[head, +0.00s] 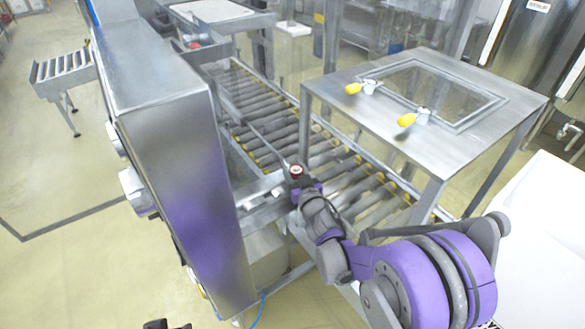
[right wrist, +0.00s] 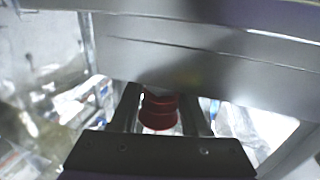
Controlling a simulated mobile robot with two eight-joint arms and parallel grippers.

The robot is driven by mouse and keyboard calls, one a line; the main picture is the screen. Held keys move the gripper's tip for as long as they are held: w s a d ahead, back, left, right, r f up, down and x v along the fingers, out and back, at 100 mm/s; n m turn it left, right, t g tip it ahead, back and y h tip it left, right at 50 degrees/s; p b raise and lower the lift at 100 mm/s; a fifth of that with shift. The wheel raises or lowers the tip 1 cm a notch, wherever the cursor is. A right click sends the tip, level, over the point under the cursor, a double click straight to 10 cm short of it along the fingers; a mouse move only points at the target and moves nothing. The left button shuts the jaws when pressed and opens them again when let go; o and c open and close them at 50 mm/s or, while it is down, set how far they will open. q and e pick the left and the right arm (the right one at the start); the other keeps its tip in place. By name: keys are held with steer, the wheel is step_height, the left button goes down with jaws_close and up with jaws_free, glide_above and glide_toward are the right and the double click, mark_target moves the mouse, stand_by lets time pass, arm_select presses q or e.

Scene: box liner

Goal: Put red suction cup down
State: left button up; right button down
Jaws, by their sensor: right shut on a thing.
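The red suction cup (head: 296,169) is at the tip of my right gripper (head: 300,186), above the near end of the roller conveyor. In the right wrist view the suction cup (right wrist: 158,112) is a ribbed red piece between the two fingers of the right gripper (right wrist: 160,118), which is shut on it. Its upper end lies close under a broad grey metal surface; I cannot tell if they touch. A small dark part at the bottom edge of the head view may be my left gripper (head: 166,325); its jaws are not clear.
A tall steel cabinet (head: 165,85) stands just left of my right gripper. The roller conveyor (head: 275,115) runs away behind it. A steel frame table (head: 500,125) with yellow-handled clamps (head: 407,119) stands to the right. A white surface (head: 545,225) is at far right.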

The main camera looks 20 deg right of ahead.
steer(key=shift+f, duration=0.35)
steer(key=shift+f, duration=0.3)
steer(key=shift+c, duration=2)
jaws_free()
